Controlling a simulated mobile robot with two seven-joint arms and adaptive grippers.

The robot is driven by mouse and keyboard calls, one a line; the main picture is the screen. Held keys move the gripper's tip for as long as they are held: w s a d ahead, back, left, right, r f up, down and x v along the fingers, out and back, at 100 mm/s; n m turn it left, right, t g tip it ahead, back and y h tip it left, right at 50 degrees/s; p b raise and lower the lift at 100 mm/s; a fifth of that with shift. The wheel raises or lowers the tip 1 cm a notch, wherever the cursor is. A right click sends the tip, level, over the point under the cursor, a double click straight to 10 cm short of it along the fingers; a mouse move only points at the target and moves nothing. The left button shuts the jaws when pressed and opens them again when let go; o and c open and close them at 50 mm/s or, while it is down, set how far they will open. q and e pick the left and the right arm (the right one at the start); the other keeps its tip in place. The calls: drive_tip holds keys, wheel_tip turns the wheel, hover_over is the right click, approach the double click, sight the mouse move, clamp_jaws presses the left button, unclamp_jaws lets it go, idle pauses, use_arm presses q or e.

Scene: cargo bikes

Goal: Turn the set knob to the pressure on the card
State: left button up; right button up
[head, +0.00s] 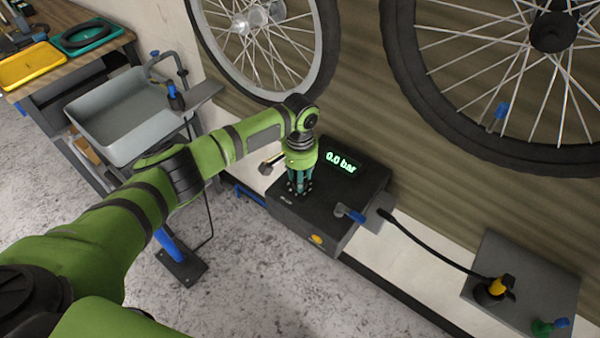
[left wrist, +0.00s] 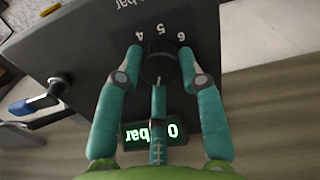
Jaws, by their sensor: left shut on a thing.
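The dark pressure box (head: 345,205) stands against the wall in the head view. Its green display (head: 340,163) reads 0.0 bar and shows upside down in the left wrist view (left wrist: 155,135). The black set knob (left wrist: 160,68) sits on the box's top face, with printed marks 4, 5 and 6 beside it. My left gripper (head: 299,190) comes down on the box, its teal fingers (left wrist: 161,54) closed around the knob from both sides. The fingers hide the knob in the head view. I see no readable card. My right gripper is not in view.
A blue-handled lever (head: 350,213) sits on the box's right side. A black hose (head: 430,246) runs to a yellow-and-black fitting (head: 495,287) on a grey plate. Bicycle wheels (head: 555,32) hang above. A grey basin (head: 125,110) and a yellow tray (head: 32,66) are at left.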

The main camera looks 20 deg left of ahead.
use_arm(q)
drive_tip(key=m, duration=0.3)
drive_tip(key=shift+s+f+m+p, duration=0.15)
drive_tip(key=shift+s+m+p, duration=0.05)
drive_tip(key=shift+m+p, duration=0.2)
drive_tip(key=m, duration=0.4)
drive_tip(key=shift+a+m, duration=0.1)
drive_tip(key=shift+m, duration=0.2)
drive_tip(key=m, duration=1.1)
drive_tip(key=shift+m, duration=0.3)
drive_tip(key=m+b, duration=0.1)
drive_tip(key=m, duration=0.2)
drive_tip(key=shift+w+m, duration=0.1)
drive_tip(key=shift+m, duration=0.2)
drive_tip(key=m+b, duration=0.1)
drive_tip(key=m, duration=0.3)
drive_tip(key=shift+m+b, duration=0.3)
drive_tip(key=shift+m, duration=1.2)
